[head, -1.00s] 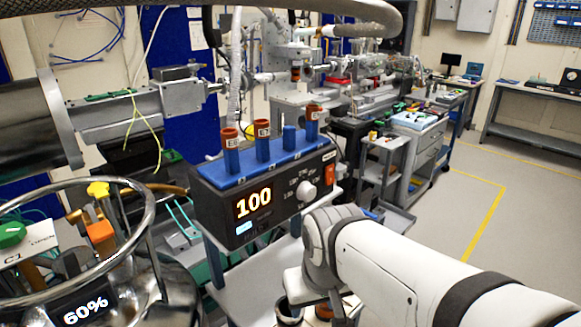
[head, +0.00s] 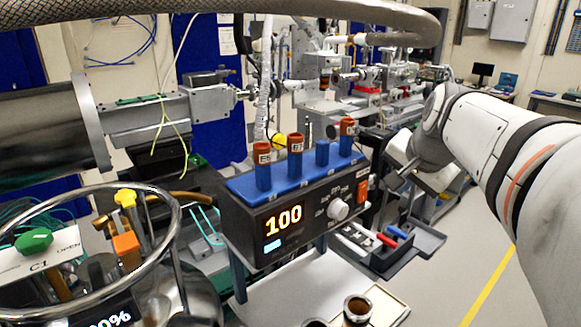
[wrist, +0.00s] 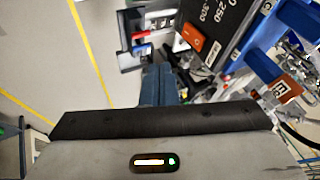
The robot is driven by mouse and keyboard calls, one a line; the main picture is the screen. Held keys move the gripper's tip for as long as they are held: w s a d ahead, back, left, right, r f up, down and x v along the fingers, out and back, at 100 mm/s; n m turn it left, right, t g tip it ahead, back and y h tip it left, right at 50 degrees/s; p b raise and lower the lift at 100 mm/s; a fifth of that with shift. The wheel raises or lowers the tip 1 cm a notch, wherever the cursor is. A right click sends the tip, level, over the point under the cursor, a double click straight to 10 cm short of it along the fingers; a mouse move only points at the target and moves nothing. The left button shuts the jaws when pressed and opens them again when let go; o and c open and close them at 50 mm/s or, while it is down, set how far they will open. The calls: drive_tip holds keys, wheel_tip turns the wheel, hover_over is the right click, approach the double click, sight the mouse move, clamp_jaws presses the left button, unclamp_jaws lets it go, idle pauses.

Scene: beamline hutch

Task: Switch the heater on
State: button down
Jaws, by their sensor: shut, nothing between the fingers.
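The heater is a black box (head: 255,222) with a lit orange 100, a small blue display, a pale knob (head: 338,209) and an orange-red rocker switch (head: 362,190) at the right end of its front. The switch also shows in the wrist view (wrist: 193,40), with dial numbers beside it. Which way the rocker is tipped I cannot tell. My gripper (wrist: 158,72) is shut and empty. In the wrist view its fingertips are left of and below the switch, apart from it. In the head view my gripper is right of the heater, partly hidden by my own wrist.
A blue rack (head: 240,187) with several orange-capped tubes (head: 295,160) sits on the heater. A chrome-ringed vessel (head: 175,225) stands at left, and a thick hose (head: 330,10) hangs above. A tray with red and blue items (head: 410,255) is below right. The right floor is clear.

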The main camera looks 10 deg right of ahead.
sight(363, 192)
drive_tip(key=shift+w, duration=0.1)
drive_tip(key=w+a+f+p, duration=0.1)
drive_tip(key=w+f+p, duration=0.1)
drive_tip(key=w+f, duration=0.6)
drive_tip(key=shift+w+a+f, duration=0.35)
drive_tip(key=shift+w+a, duration=0.05)
drive_tip(key=shift+w, duration=0.15)
